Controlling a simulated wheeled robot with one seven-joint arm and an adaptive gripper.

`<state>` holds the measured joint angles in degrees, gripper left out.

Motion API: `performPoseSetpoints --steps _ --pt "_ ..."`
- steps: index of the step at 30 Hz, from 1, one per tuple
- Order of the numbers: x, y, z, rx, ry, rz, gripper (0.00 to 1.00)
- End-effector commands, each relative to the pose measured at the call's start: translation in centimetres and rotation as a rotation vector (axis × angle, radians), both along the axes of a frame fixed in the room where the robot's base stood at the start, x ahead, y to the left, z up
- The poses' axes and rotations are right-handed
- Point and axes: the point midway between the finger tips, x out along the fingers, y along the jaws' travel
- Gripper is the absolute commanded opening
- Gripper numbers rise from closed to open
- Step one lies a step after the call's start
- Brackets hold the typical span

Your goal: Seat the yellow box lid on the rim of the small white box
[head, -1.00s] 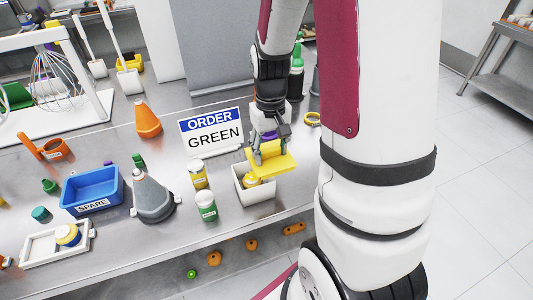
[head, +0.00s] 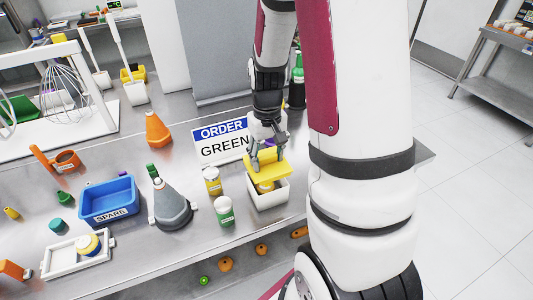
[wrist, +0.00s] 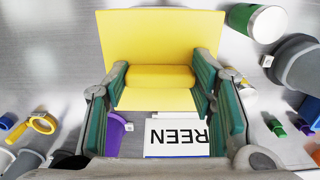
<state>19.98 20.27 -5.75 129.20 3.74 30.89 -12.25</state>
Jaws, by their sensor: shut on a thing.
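The yellow box lid (head: 268,168) is a flat plate with a raised block for a handle (wrist: 158,76). My gripper (head: 266,150) is shut on that block; in the wrist view its green-padded fingers (wrist: 162,88) sit on either side of it. The small white box (head: 268,202) stands open on the steel table, below the lid. The lid is above the box, apart from the front rim, and covers the back of the opening. A yellow-topped item (head: 266,187) shows inside the box. The back rim is hidden by the lid.
A green-labelled jar (head: 224,210) and a yellow jar (head: 212,181) stand just left of the box. The order sign (head: 221,141) is behind them. A grey cone-shaped flask (head: 171,204) and a blue SPARE bin (head: 109,200) are farther left. The table's front edge is close to the box.

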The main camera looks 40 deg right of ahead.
Motion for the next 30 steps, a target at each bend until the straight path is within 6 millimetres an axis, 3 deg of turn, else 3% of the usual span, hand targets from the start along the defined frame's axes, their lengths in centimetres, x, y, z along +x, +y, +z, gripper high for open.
performPoseSetpoints --steps 13,30 --pt "0.1 0.0 -3.7 0.0 0.0 0.0 0.24" --pt "0.0 0.0 -4.2 0.0 0.0 0.0 0.24"
